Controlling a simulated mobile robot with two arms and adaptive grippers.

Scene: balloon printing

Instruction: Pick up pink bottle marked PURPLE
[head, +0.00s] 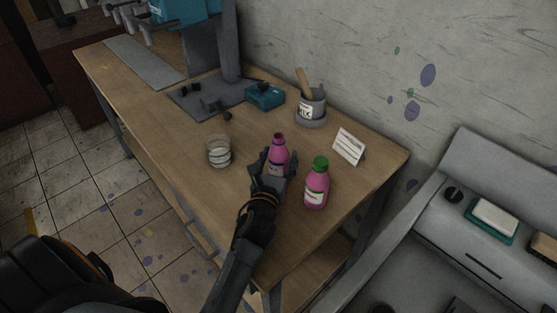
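A pink bottle with a dark purple-red cap (279,143) stands upright on the wooden table. A second pink bottle with a green cap (317,188) and a pale label stands to its right, nearer the table's right end. The gripper hides that bottle's lower part and any label there. I cannot tell whether the fingers are closed on it.
A clear glass jar (219,152) stands left of the gripper. Behind are a grey pot with a brush (311,107), a teal device (265,95) and a white sign card (349,146). A grey press stand (212,97) stands farther back. A grey unit (456,225) is at right.

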